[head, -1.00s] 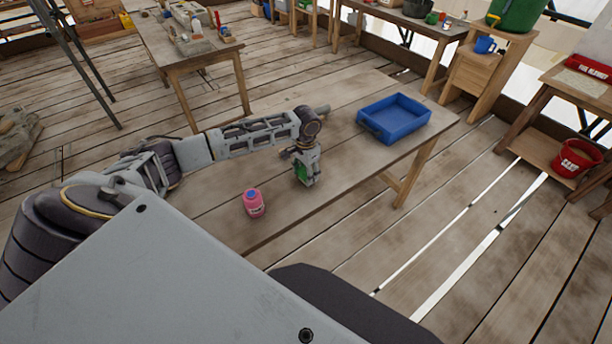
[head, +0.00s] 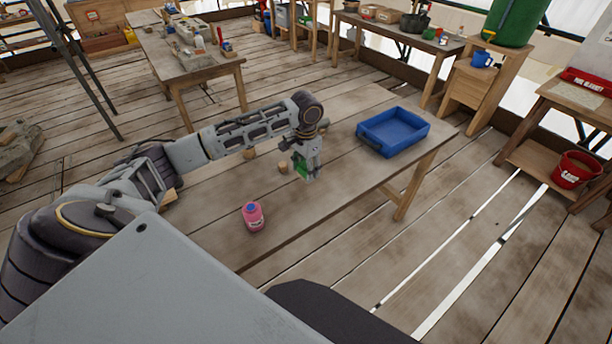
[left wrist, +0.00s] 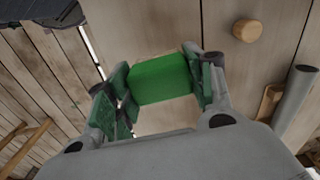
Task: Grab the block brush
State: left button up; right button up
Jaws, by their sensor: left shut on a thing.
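The block brush, a bright green block (left wrist: 160,78), sits between the two fingers of my left gripper (left wrist: 158,88) in the left wrist view. The fingers are shut on its two ends. In the head view the left gripper (head: 307,168) points down over the wooden table, with a bit of green brush (head: 302,171) showing at its fingers. The brush appears to be a little above the table top; its underside and any bristles are hidden. My right gripper is not in view.
A blue tray (head: 394,132) stands at the table's right end. A small round wooden piece (head: 283,165) is just left of the gripper. The table (head: 340,185) is clear between gripper and tray.

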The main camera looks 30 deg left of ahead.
pick_arm(q)
jog(key=shift+r, duration=0.5)
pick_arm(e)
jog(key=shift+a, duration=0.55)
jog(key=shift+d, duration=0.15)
